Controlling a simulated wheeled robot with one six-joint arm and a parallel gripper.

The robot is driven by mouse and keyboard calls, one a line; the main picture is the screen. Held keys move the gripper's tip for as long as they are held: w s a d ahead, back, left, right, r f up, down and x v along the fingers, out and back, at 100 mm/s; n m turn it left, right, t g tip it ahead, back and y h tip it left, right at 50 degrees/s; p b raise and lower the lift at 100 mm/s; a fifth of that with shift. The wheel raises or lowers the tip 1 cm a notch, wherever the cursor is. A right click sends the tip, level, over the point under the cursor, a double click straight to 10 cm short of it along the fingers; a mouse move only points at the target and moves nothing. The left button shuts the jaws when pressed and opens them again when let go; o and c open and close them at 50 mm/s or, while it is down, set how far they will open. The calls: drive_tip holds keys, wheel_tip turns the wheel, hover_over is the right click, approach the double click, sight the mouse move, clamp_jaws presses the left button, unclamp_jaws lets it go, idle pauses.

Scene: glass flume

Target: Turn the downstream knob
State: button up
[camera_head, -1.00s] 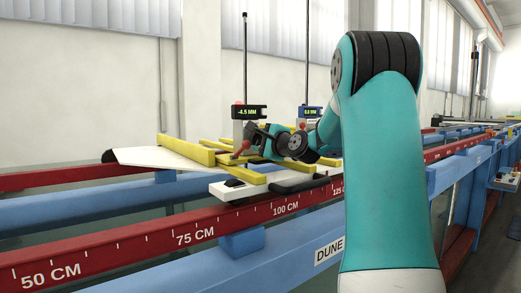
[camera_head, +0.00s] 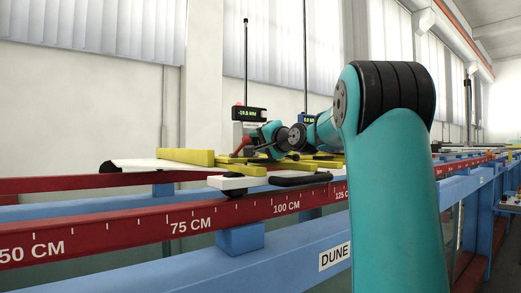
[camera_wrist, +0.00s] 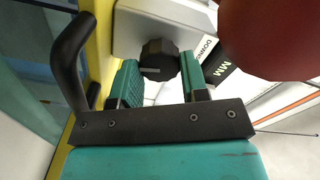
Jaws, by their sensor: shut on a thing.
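The black ridged knob (camera_wrist: 158,50) sits on a grey-white gauge housing (camera_wrist: 128,28) in the wrist view. The teal fingers of my gripper (camera_wrist: 160,72) are on both sides of it, shut on it. Lettering beginning "DOWN" shows beside the knob, partly covered by a large red ball (camera_wrist: 285,30). In the head view my gripper (camera_head: 250,148) is at the left point gauge (camera_head: 248,114), whose green display reads about -19.8 MM. The knob is hidden there by my wrist.
Yellow bars (camera_head: 190,156) and a white carriage (camera_head: 236,182) lie across the flume. The red scale rail (camera_head: 190,222) and blue rail (camera_head: 215,268) run along the front. A black handle (camera_wrist: 72,62) stands close left of my gripper.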

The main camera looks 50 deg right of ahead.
drive_tip(key=shift+n, duration=0.4)
drive_tip(key=o, duration=0.9)
drive_tip(key=shift+o, duration=0.2)
drive_tip(key=shift+b+v, duration=3.5)
drive_tip(key=shift+v, duration=5.2)
drive_tip(key=shift+d, duration=0.1)
